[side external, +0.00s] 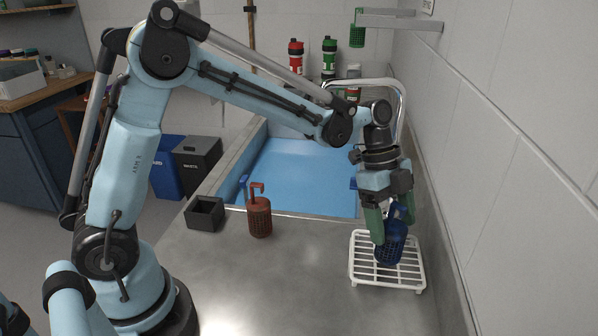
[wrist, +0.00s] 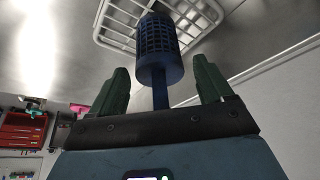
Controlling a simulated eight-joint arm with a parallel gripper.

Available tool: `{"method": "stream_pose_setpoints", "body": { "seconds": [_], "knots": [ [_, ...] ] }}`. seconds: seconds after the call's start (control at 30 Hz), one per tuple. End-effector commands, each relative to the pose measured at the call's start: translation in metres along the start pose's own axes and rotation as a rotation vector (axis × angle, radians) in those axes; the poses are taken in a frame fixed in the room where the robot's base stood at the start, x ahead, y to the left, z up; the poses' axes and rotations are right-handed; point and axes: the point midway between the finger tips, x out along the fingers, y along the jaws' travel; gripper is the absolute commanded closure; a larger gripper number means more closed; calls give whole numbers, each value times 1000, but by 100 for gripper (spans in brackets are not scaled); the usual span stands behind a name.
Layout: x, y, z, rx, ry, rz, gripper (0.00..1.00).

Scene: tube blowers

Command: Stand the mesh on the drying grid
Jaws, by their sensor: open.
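The dark blue mesh (side external: 389,245) is a perforated cylinder with a thin blue handle. It appears to stand on the white drying grid (side external: 419,277), leaning slightly in the side view, though its exact contact underneath is hard to see. My gripper (side external: 392,218) is open above it, its green fingers on either side of the handle. In the wrist view, the mesh (wrist: 160,52) lies beyond the open fingers of my gripper (wrist: 163,82), with clear gaps on both sides of the stem. The drying grid (wrist: 113,16) shows behind the mesh.
A red-brown mesh cup (side external: 260,217) and a small black box (side external: 204,214) stand on the metal counter left of the grid. The blue sink (side external: 300,180) lies behind, with a chrome faucet (side external: 402,105). The tiled wall is close on the right. The front counter is clear.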

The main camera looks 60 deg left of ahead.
Motion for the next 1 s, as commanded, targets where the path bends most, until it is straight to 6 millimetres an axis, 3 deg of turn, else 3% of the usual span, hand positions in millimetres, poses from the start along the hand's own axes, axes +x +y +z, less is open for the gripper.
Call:
{"method": "stream_pose_setpoints", "body": {
  "seconds": [0.3,0.5,0.77,1.0],
  "knots": [
    [-63,0,1,-3,0,0,20],
    [-94,0,1,-2,0,0,20],
    [-111,3,1,-23,-6,-9,20],
    [-121,36,15,-338,-65,-152,20]
  ]
}}
